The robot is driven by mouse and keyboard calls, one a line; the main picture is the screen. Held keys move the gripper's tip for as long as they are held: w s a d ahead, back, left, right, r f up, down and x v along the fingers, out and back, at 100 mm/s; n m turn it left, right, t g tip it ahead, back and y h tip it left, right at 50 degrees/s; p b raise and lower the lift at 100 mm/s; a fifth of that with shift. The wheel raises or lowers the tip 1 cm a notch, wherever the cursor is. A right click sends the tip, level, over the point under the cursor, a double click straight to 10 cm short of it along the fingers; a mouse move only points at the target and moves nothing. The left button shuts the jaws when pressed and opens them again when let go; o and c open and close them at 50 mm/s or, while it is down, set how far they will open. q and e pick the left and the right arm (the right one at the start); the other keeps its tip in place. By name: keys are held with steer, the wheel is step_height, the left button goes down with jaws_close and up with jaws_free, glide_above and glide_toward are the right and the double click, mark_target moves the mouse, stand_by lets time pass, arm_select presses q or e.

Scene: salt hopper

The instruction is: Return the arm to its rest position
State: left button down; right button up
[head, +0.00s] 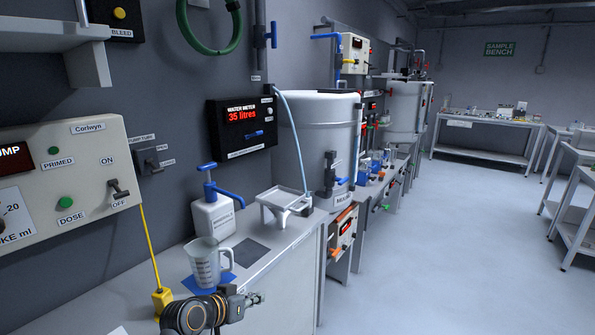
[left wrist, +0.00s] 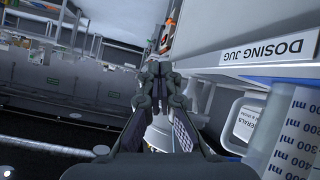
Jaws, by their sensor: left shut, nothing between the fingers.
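My left gripper (head: 258,298) is at the bottom of the head view, over the front part of the counter, its fingers pointing right. It is shut and empty. In the left wrist view its two fingers (left wrist: 159,78) fill the middle. A clear dosing jug (head: 207,263) with a handle stands upright on a blue mat (head: 187,283), just behind the gripper and apart from it. The jug's marked side (left wrist: 297,130) shows at the right of the left wrist view. My right gripper is not in view.
A white bottle with a blue pump (head: 213,218) and a small white tray stand (head: 284,200) are on the counter behind the jug. A pump control box (head: 60,190) and a yellow-ended cable (head: 162,300) are at left. The floor (head: 440,260) at right is clear.

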arm_select(q)
steer(key=s+a+f+n+g+y, duration=0.15)
steer(key=s+a+f, duration=0.25)
steer(key=s, duration=0.6)
steer(key=s+a+f+g+y, duration=0.3)
steer(key=s+a+f, duration=0.2)
steer(key=s, duration=0.4)
steer(key=s+a+f+n+g+y, duration=0.1)
steer(key=s+a+f+g+y, duration=0.2)
steer(key=s, duration=0.7)
steer(key=s+a+f, duration=0.2)
steer(key=f, duration=1.2)
steer(key=s+a+f, duration=0.1)
steer(key=a+f, duration=0.1)
steer(key=f, duration=1.2)
steer(key=s+a+f, duration=0.1)
steer(key=s+f, duration=1.3)
steer(key=s, duration=0.4)
steer(key=shift+f+g, duration=0.3)
steer(key=shift+g, duration=0.15)
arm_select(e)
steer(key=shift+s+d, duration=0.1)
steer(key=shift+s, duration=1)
